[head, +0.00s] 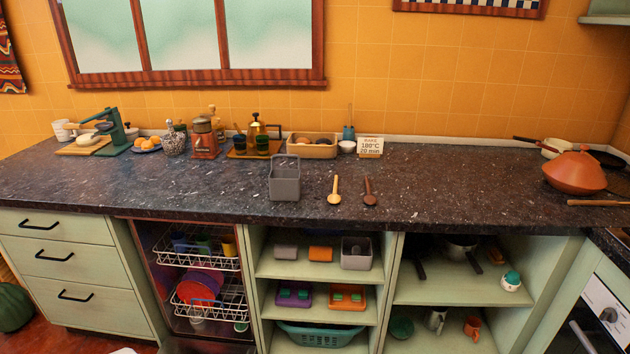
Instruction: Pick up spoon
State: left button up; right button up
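Two spoons lie apart on the dark speckled counter (440,185), near its middle. One is a light wooden spoon (334,190). To its right is a dark brown spoon (369,192). Both lie with their lengths running roughly from front to back. A grey open container (284,178) stands just left of the light spoon. Neither of my grippers shows in the head view.
A wooden tray (312,145), a small white bowl (347,146) and a sign (370,146) stand behind the spoons. An orange pot (575,172) is at the far right. The counter right of the dark spoon is clear. Open shelves (320,270) lie below.

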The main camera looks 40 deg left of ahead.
aim_at(333, 198)
jog(key=i+u, duration=0.2)
jog(key=u, duration=0.25)
jog(key=i+l+u, duration=0.2)
jog(key=u, duration=0.25)
jog(key=i+l+u, duration=0.15)
jog(key=u, duration=0.35)
jog(key=i+l+u, duration=0.1)
jog(key=l+u, duration=0.35)
jog(key=j, duration=0.1)
